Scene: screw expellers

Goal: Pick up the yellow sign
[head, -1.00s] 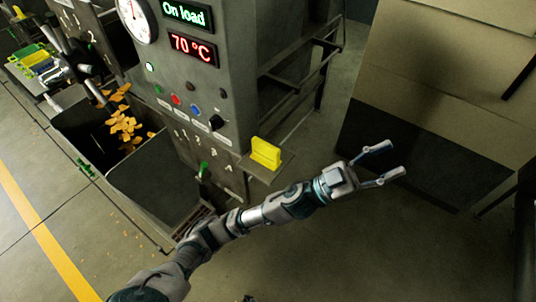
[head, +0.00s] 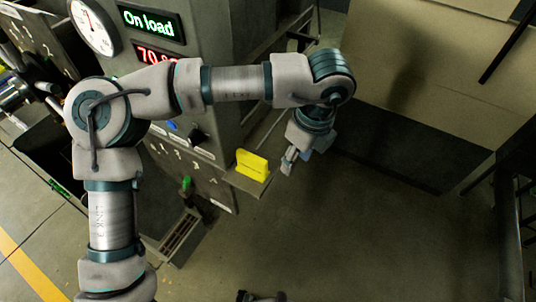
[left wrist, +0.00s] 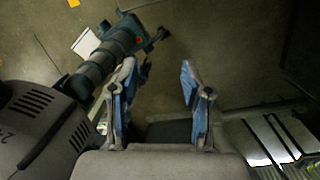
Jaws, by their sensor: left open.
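The yellow sign (head: 252,165) stands on a small ledge at the corner of the grey machine in the head view. My left gripper (head: 288,160) hangs pointing down just to the right of the sign, apart from it. Its fingers are small and partly hidden there. In the left wrist view my left gripper (left wrist: 158,82) shows two blue-padded fingers spread apart with nothing between them. A small yellow patch at the top edge of that view is too cut off to name. Another arm of mine shows there, its gripper state unclear.
The machine's panel has a lit "On load" display (head: 152,22), a gauge (head: 93,26) and knobs. A green-handled lever (head: 186,184) is left of the sign. A large beige and black cabinet (head: 430,90) stands to the right. Open floor (head: 330,240) lies in front.

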